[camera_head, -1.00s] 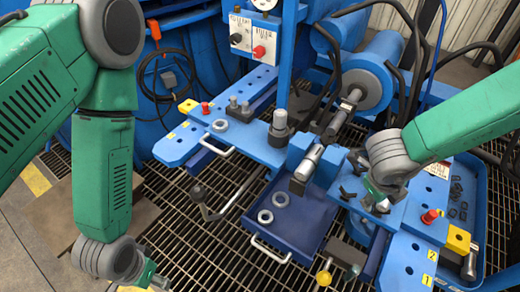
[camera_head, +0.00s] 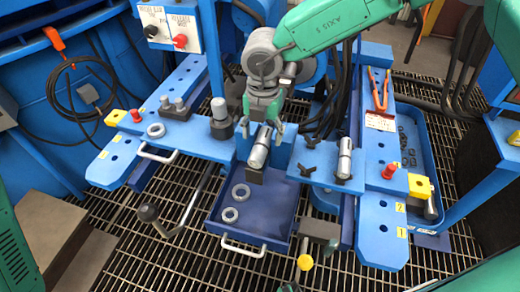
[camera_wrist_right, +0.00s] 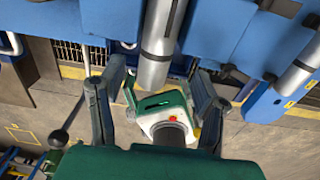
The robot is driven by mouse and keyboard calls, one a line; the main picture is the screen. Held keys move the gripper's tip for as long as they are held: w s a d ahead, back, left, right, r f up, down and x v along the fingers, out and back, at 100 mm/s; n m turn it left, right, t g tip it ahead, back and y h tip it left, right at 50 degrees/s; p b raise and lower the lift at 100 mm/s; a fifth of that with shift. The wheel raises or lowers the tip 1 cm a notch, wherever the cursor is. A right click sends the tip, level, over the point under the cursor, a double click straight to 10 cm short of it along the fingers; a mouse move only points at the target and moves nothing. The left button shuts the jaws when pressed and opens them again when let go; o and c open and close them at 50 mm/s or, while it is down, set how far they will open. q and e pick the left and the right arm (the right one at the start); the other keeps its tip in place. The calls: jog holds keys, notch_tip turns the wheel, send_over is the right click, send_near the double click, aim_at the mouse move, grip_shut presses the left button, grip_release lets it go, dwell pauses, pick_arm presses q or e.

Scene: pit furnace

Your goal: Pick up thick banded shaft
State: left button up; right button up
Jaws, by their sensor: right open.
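A silver shaft with a dark band (camera_head: 259,150) lies tilted in a blue block at the middle of the bench. A second silver banded shaft (camera_head: 344,160) rests in dark clamps to its right. I cannot tell for sure which is the thick one. My right gripper (camera_head: 263,126) is open above the first shaft, a finger on each side of its upper part. In the right wrist view the first shaft (camera_wrist_right: 158,45) lies beyond and between the open fingers (camera_wrist_right: 158,70); the second shaft (camera_wrist_right: 300,65) is at the right edge. My left gripper is not visible.
A blue tray (camera_head: 270,215) with two rings sits below the block. A dark post (camera_head: 221,118) stands to the left. A yellow-knobbed lever (camera_head: 305,262) is in front. A red knob (camera_head: 389,171) and yellow block (camera_head: 420,187) are at the right.

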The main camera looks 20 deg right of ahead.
aim_at(260, 145)
jog(key=shift+d+f, duration=0.1)
jog(key=shift+f, duration=0.6)
jog(key=f+b, duration=0.1)
jog(key=f, duration=0.2)
jog(key=f+b, duration=0.1)
jog(key=shift+w+a+f+b, duration=0.15)
jog(key=shift+w+a+b, duration=0.05)
jog(key=shift+a+b, duration=0.15)
jog(key=shift+d, duration=0.15)
grip_shut()
